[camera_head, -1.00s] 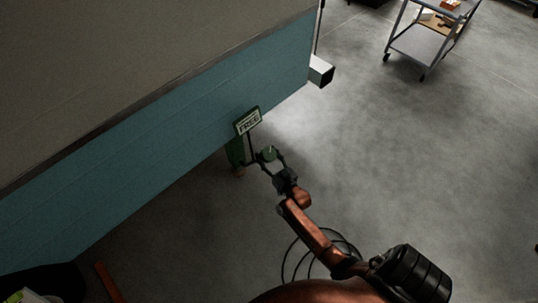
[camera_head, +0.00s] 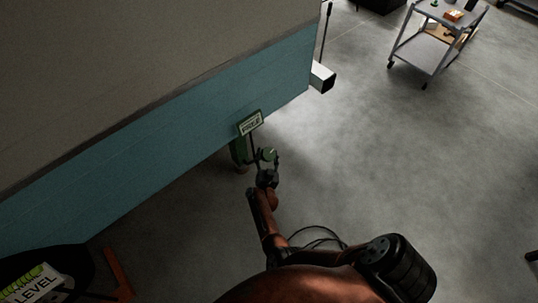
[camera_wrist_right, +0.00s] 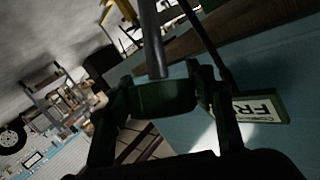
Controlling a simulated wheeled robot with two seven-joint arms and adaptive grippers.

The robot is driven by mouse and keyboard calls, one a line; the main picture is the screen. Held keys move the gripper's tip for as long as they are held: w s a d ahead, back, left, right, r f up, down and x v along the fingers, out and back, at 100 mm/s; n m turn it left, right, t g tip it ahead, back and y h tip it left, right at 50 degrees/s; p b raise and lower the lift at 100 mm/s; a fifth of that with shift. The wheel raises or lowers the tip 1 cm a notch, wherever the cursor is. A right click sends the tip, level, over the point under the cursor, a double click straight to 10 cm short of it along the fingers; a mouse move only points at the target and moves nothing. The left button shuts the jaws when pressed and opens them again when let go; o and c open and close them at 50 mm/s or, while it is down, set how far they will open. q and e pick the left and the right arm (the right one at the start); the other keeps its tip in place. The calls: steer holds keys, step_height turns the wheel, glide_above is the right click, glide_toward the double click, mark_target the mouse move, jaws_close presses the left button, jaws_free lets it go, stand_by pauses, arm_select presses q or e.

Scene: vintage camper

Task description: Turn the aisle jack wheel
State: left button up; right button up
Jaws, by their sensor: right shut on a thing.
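The aisle jack is a green post (camera_head: 238,152) at the lower edge of the teal camper wall, with a small green round wheel (camera_head: 268,154) on its near side. My right gripper (camera_head: 268,160) is shut on the wheel, with a finger on either side of it. In the right wrist view the dark green wheel (camera_wrist_right: 165,97) sits between the two fingers, with a grey rod above it. A green-framed sign (camera_head: 250,123) stands above the jack; its letters FR show in the wrist view (camera_wrist_right: 262,108). My left gripper is not in view.
The teal camper wall (camera_head: 170,137) runs close behind the jack. A grey cart (camera_head: 425,48) stands at the upper right. A black round surface with a LEVEL card (camera_head: 42,285) and an orange bar (camera_head: 118,274) are at the lower left.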

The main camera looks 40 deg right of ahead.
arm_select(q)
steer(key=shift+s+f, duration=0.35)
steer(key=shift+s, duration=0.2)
arm_select(e)
steer(key=shift+m+g, duration=0.4)
steer(key=shift+m, duration=0.1)
steer(key=shift+h, duration=0.3)
steer(key=o, duration=1.2)
steer(key=shift+c, duration=0.2)
